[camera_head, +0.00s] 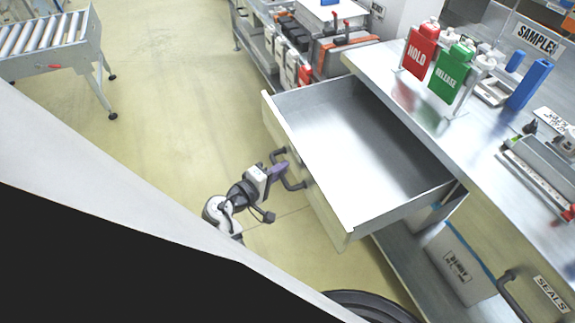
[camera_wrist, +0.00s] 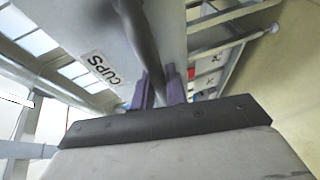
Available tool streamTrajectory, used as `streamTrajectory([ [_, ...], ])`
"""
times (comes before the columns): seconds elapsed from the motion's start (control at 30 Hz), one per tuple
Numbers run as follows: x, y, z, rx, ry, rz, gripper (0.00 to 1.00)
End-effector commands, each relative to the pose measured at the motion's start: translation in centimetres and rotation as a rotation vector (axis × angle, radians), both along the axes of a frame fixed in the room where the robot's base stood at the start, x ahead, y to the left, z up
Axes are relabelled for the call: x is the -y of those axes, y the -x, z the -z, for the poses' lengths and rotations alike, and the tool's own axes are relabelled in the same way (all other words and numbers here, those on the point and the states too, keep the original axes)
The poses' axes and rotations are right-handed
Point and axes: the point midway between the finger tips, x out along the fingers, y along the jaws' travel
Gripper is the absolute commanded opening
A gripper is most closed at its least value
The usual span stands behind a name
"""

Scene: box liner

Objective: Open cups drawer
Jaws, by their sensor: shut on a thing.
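The cups drawer (camera_head: 350,160) is pulled well out from under the steel workbench, and its inside looks empty. Its dark handle (camera_head: 291,184) is on the pale drawer front. My gripper (camera_head: 280,170) is at this handle, with its purple fingers closed around the bar. In the wrist view the fingers of my gripper (camera_wrist: 160,90) pinch the dark handle (camera_wrist: 140,40). The "CUPS" label (camera_wrist: 103,68) on the drawer front shows beside the handle in that view. The fingers hide part of the handle.
The workbench (camera_head: 400,75) carries a red "HOLD" bottle (camera_head: 419,50) and a green "RELEASE" bottle (camera_head: 451,74). A "SEALS" drawer (camera_head: 530,270) is at the lower right, shut. A roller conveyor (camera_head: 45,40) stands at the upper left. The floor between is clear.

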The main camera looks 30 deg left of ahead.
Motion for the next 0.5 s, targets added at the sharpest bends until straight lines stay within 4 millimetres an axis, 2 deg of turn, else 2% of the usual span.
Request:
streamTrajectory([
  [0.33,-0.19,0.14,-0.06,0.001,-0.001,-0.003,0.00],
  [0.37,-0.19,0.13,-0.06,0.002,-0.001,-0.004,0.16],
  [0.5,-0.15,0.11,-0.06,0.001,-0.001,-0.003,0.34],
])
